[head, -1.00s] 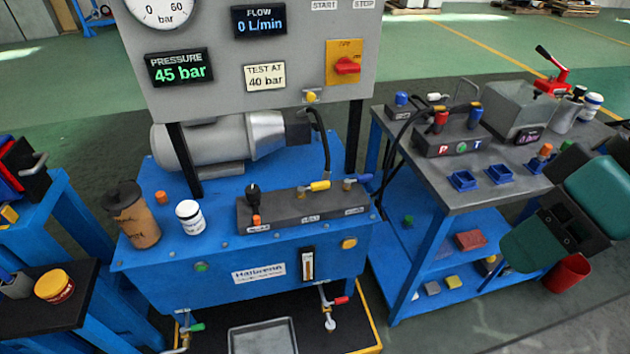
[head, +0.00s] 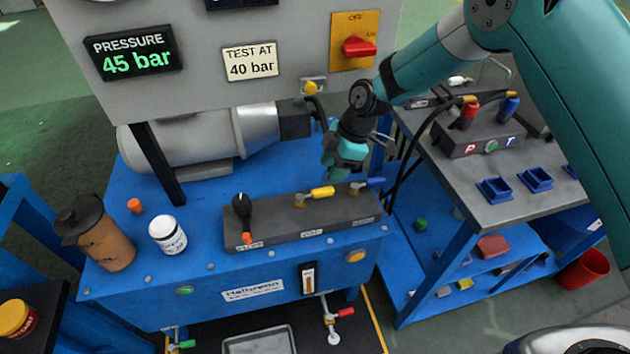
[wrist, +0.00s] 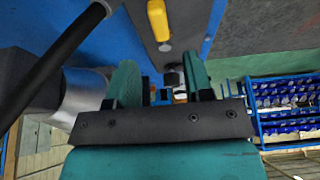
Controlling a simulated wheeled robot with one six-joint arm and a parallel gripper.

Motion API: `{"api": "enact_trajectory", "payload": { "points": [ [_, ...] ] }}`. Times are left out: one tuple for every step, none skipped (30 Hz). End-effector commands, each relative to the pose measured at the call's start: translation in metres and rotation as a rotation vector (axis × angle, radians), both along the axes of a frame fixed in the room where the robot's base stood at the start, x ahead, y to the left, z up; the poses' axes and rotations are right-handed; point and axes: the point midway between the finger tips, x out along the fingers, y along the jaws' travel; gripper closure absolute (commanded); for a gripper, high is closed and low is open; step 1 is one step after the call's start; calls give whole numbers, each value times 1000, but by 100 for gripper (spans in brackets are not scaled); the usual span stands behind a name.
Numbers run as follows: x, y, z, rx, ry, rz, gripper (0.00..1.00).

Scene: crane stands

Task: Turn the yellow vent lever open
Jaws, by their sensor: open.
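The yellow vent lever (head: 322,192) sits on the dark valve block on the blue tank, its handle pointing right along the block. Beside it are a blue lever (head: 372,183) at the right and a black-handled lever (head: 242,205) at the left. My gripper (head: 335,174) is open and empty, pointing down just above and behind the yellow lever, apart from it. In the wrist view a yellow handle (wrist: 157,20) shows at the top, beyond my open fingers (wrist: 160,85). Small parts between the fingers are too unclear to name.
The grey panel (head: 210,85) with a 45 bar display stands behind the block. A black hose (head: 408,160) runs at the right of the block. The motor (head: 190,140) lies behind. A white jar (head: 167,235) and a brown bottle (head: 95,235) stand on the left.

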Motion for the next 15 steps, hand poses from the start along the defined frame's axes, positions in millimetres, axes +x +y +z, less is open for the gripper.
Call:
{"api": "enact_trajectory", "payload": {
  "points": [
    [0,-1,-5,0,1,-3,53],
    [0,-1,-8,0,1,-5,53],
    [0,-1,-13,-2,3,-7,53],
    [-1,-1,-18,-2,3,-9,53],
    [-1,0,-22,-2,3,-11,53],
    [-2,2,-29,-1,4,-12,53],
    [-2,3,-33,-1,4,-13,53],
    [-3,4,-38,-1,5,-14,53],
    [-3,6,-43,-1,3,-15,53],
    [-4,8,-47,-1,2,-15,53],
    [-4,9,-51,-1,3,-16,53],
    [-4,11,-55,-1,3,-16,53],
    [-4,12,-58,-1,2,-16,53],
    [-5,13,-60,-1,2,-16,53],
    [-5,14,-62,0,1,-17,53]
  ]
}}
